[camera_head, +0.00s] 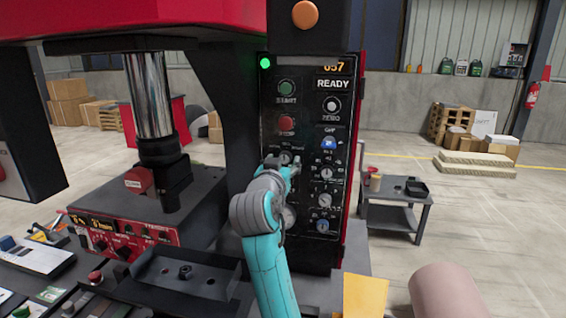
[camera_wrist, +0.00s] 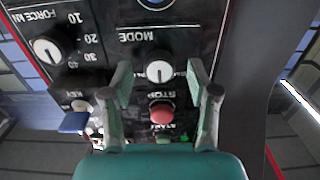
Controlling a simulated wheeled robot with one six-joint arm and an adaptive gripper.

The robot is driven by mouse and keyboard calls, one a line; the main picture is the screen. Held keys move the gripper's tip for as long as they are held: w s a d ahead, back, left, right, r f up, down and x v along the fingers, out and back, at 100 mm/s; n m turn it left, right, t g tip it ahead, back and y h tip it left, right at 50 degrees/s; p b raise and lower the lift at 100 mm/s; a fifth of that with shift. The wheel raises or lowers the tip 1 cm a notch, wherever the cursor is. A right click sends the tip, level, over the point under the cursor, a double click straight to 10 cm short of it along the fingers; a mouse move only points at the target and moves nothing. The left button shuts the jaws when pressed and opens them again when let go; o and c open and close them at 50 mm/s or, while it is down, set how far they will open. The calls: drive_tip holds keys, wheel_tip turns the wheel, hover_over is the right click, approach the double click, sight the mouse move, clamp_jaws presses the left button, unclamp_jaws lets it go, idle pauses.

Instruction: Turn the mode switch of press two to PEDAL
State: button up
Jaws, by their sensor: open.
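The mode switch (camera_wrist: 160,72) is a round pale knob on the dark press panel, below the word MODE, which shows upside down in the wrist view. My gripper (camera_wrist: 159,76) is open, with one finger on each side of the knob in that picture. I cannot tell whether the fingers touch it. The labels beside the knob are too small to read, so its setting is unclear. In the head view my gripper (camera_head: 287,166) is at the panel (camera_head: 270,235), below the red stop button (camera_head: 287,122), and partly covers the mode area.
In the wrist view a red button (camera_wrist: 161,113), a blue-headed key (camera_wrist: 74,122) and the force knob (camera_wrist: 47,50) are close to the fingers. A green start button (camera_head: 287,87) is higher on the panel. A small cart (camera_head: 396,205) stands to the right.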

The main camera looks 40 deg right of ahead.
drive_tip(key=shift+w+d, duration=0.25)
drive_tip(key=shift+d, duration=0.05)
drive_tip(key=shift+c, duration=0.3)
clamp_jaws()
drive_tip(key=n, duration=0.4)
drive_tip(key=shift+n, duration=2.5)
